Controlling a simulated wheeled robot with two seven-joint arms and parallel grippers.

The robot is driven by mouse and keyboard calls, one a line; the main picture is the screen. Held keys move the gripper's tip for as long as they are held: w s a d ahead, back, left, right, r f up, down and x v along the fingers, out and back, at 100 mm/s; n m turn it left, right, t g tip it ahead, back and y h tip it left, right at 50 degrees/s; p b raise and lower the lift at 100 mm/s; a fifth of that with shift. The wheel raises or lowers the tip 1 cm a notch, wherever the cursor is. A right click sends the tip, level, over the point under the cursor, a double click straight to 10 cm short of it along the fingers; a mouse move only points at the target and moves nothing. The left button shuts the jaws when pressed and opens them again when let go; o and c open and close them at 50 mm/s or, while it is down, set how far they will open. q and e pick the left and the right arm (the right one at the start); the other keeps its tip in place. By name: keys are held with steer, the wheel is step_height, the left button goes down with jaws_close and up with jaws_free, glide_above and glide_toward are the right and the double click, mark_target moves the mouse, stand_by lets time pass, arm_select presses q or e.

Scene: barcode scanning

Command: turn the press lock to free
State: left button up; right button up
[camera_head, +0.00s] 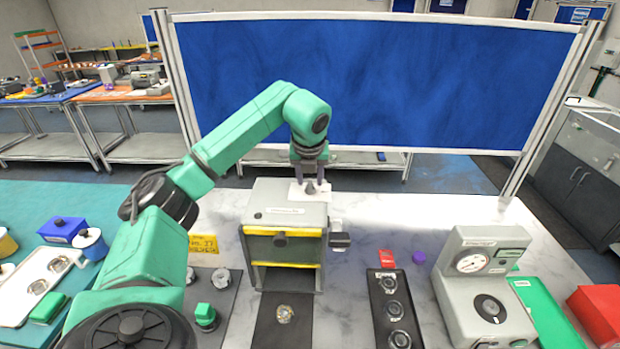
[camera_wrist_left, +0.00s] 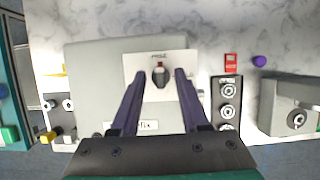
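The grey press (camera_head: 285,215) stands on the marble table, with yellow bars across its open front. On its top is a white plate (camera_wrist_left: 143,65) with small print that I cannot read. The press lock, a small dark knob with a red mark (camera_wrist_left: 160,75), sits on this plate. The red mark is at the knob's top edge in the left wrist view. My left gripper (camera_wrist_left: 159,73) points down over the plate, its two fingers apart on either side of the knob. I see a gap on both sides. The head view shows the same gripper (camera_head: 311,185) over the press top. My right gripper is out of view.
A dark panel with several round dials (camera_head: 388,300) lies right of the press. A grey gauge unit (camera_head: 480,285) stands further right, near a red box (camera_head: 598,312). A blue partition (camera_head: 370,80) rises behind. A tray (camera_head: 35,285) lies at left.

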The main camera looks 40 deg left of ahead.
arm_select(q)
steer(key=shift+s+d+r+b, duration=0.15)
steer(key=shift+r+b, duration=0.15)
steer(key=shift+r, duration=0.15)
steer(key=v, duration=1.3)
steer(key=shift+r, duration=0.25)
steer(key=shift+s, duration=0.1)
